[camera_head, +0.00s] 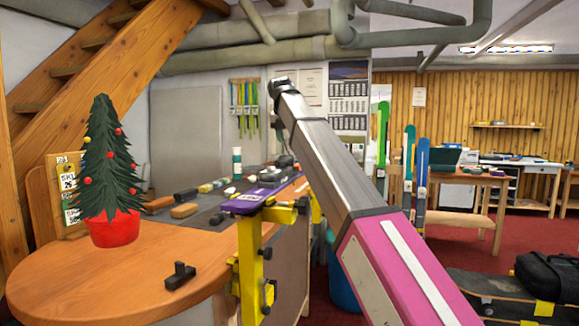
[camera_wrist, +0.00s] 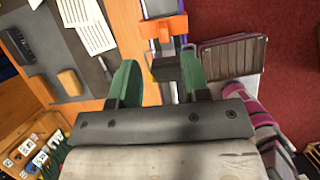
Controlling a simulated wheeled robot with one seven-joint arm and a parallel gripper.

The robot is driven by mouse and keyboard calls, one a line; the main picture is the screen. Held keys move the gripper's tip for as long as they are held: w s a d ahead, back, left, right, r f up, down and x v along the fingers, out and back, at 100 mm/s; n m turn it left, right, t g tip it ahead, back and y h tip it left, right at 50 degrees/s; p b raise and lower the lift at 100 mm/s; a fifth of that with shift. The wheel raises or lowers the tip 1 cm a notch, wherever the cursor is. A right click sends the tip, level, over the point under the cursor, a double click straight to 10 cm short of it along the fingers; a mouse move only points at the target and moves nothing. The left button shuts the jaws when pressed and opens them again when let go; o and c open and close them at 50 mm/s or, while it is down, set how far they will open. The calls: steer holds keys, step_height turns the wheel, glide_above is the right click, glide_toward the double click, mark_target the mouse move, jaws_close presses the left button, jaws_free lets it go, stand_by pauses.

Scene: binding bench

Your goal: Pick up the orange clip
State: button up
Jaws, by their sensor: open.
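The orange clip (camera_wrist: 164,28) shows in the wrist view at the top middle, lying across a narrow purple-edged strip with a dark block (camera_wrist: 166,68) just below it. My gripper (camera_wrist: 160,76) is open, with its two green fingers apart. The clip is beyond the fingertips, roughly in line with the gap between them, and nothing is seen held. In the head view I cannot make out the clip, and my arm covers part of the bench side.
A round-ended wooden bench (camera_head: 130,260) carries a small Christmas tree (camera_head: 108,165) and a black block (camera_head: 180,275). A yellow vise stand (camera_head: 250,265) holds a purple board (camera_head: 250,200). In the wrist view, a ridged dark case (camera_wrist: 233,55) lies right of the clip.

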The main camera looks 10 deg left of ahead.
steer(key=x, duration=0.9)
steer(key=shift+s+d, duration=0.15)
jaws_close()
